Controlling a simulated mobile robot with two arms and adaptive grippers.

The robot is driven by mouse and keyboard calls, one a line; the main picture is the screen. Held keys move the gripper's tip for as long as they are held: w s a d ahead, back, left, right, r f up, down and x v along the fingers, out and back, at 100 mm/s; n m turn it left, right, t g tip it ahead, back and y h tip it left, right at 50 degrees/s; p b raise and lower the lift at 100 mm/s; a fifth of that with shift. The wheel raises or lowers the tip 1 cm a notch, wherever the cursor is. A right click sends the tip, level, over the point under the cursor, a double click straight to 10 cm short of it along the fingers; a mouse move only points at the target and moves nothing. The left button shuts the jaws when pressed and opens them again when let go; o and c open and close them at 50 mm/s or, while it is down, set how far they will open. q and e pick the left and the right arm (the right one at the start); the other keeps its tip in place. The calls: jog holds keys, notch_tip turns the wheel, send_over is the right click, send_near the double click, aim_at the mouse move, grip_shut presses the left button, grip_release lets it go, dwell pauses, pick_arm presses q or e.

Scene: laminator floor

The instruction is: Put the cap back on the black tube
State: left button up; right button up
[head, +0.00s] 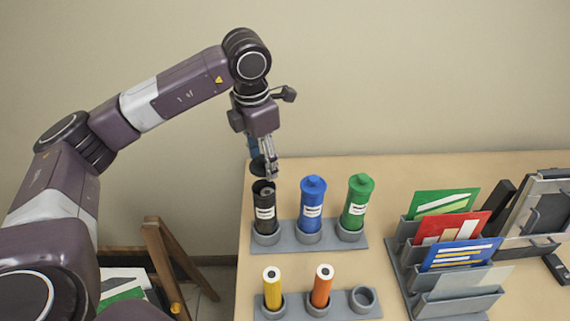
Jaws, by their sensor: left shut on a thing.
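The black tube (264,211) stands upright and open at the top in the left cup of the grey rear rack (288,229). It has a white label. My left gripper (269,167) reaches down from above and is shut on a small black cap (257,166). The cap is just above the tube's mouth, slightly to its left and apart from it or nearly so. The fingers partly cover the cap. My right gripper is not in view.
A blue tube (312,207) and a green tube (357,204), both capped, stand to the right in the same rack. A front rack holds a yellow tube (272,289) and an orange tube (321,287); its right cup is empty. A grey card holder (420,281) stands at right.

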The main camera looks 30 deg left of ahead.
pick_arm(q)
jog(key=shift+s+a, duration=0.1)
jog(key=shift+a, duration=0.15)
jog(key=shift+d+f+b, duration=0.15)
jog(key=shift+f+b, duration=0.45)
jog(key=shift+f, duration=0.2)
notch_tip(320, 180, down, 4)
jog(key=shift+r+b, duration=0.25)
jog(key=shift+b, duration=0.9)
jog(key=shift+f+b, duration=0.5)
jog(key=shift+f, duration=0.05)
jog(key=shift+f+b, duration=0.15)
jog(key=shift+b, duration=0.5)
dwell(0.3)
